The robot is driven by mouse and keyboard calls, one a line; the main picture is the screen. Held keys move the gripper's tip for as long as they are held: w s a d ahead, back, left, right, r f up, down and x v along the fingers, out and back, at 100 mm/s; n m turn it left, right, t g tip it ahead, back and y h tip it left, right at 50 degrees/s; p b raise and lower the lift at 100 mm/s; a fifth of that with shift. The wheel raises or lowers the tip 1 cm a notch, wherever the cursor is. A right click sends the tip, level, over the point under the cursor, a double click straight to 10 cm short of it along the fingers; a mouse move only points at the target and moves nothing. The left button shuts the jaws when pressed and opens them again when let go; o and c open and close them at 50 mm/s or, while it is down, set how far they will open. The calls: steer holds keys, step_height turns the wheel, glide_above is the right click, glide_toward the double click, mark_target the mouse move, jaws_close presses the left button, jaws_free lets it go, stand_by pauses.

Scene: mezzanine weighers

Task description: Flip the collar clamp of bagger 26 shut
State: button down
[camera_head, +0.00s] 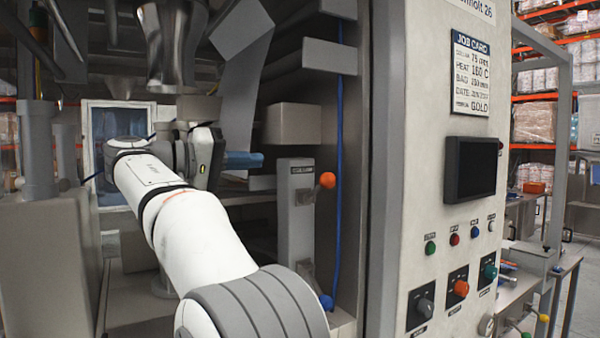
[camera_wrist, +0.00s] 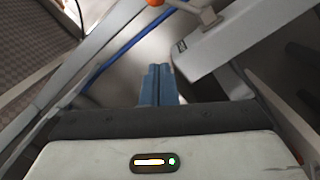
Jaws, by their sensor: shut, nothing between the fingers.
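The machine front panel (camera_head: 430,190) carries a sign ending in 26. Inside its open bay a grey upright bracket (camera_head: 296,215) bears a lever with an orange ball knob (camera_head: 327,180). A blue knob (camera_head: 326,302) sits lower, near the bracket's foot. I cannot tell for sure which part is the collar clamp. My gripper (camera_head: 258,160) is in the bay, left of the orange knob and slightly higher, apart from it. Its blue fingers are together and empty in the wrist view (camera_wrist: 158,70). There the orange knob (camera_wrist: 155,3) is cut by the top edge.
A steel forming tube (camera_head: 165,45) hangs above my arm. Grey brackets (camera_head: 315,57) and a beige box (camera_head: 293,124) stand close above and right of my gripper. A blue hose (camera_head: 339,150) runs down the bay's right side. The panel has a dark screen (camera_head: 471,167), buttons and knobs.

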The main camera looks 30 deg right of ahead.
mark_target(296, 159)
steer(key=d, duration=0.3)
steer(key=d+p, duration=0.1)
steer(key=d, duration=0.6)
steer(key=shift+s+d+p, duration=0.15)
steer(key=shift+s+p, duration=0.15)
steer(key=shift+s, duration=0.05)
steer(key=s+f, duration=0.2)
steer(key=s, duration=0.1)
steer(key=shift+d+f, duration=0.2)
steer(key=shift+f, duration=0.05)
steer(key=shift+s+d+b, duration=0.1)
steer(key=shift+b, duration=0.2)
